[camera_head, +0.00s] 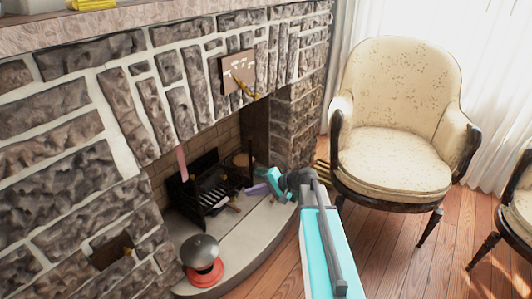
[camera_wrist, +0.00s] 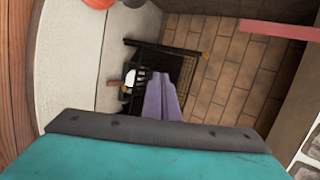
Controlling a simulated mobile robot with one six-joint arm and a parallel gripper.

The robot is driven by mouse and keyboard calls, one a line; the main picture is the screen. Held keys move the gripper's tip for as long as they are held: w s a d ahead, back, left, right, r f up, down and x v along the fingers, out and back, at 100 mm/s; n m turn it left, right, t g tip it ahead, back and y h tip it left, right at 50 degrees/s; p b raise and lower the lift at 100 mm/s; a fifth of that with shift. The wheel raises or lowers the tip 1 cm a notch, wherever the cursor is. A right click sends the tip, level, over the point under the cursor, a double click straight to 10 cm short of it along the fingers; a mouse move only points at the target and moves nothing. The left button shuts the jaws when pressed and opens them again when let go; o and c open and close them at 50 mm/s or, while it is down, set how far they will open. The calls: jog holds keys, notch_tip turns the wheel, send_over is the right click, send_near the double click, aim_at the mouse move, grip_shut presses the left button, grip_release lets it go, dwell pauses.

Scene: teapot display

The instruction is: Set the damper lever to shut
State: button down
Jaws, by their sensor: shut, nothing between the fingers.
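The damper lever (camera_head: 246,88) is a thin yellow-brown bar on a brown plate (camera_head: 237,68) with pale marks. The plate is on the stone wall above the firebox opening, and the lever slants down to the right. The marks are too small to read. My gripper (camera_head: 254,189) has purple fingers, shut and empty, low in front of the firebox, well below the lever and apart from it. In the wrist view the purple fingers (camera_wrist: 161,85) lie together, pointing toward the grate; the lever does not show there.
A black grate (camera_head: 205,185) stands in the firebox; it also shows in the wrist view (camera_wrist: 160,62). A pink-red strip (camera_head: 182,162) hangs at the opening. A grey-topped red pot (camera_head: 201,262) stands on the hearth. A cream armchair (camera_head: 400,110) stands right of my arm.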

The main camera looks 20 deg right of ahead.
jog(key=s+a+f+n+g+h, duration=0.15)
jog(key=s+a+f+g, duration=0.3)
jog(key=s+f, duration=0.65)
jog(key=s+a+f+n+g+h, duration=0.1)
jog(key=s+a+f+n+g, duration=0.15)
jog(key=s+a+f, duration=0.7)
jog(key=s+d+f+n+g+h, duration=0.2)
jog(key=s+f, duration=0.5)
jog(key=s, duration=0.4)
jog(key=s+d+f+n+g+h, duration=0.2)
jog(key=s+f, duration=0.5)
jog(key=s, duration=0.4)
jog(key=shift+s+d+n+g+h, duration=0.2)
jog(key=shift+s+n+g+h, duration=0.3)
jog(key=shift+g+h, duration=0.4)
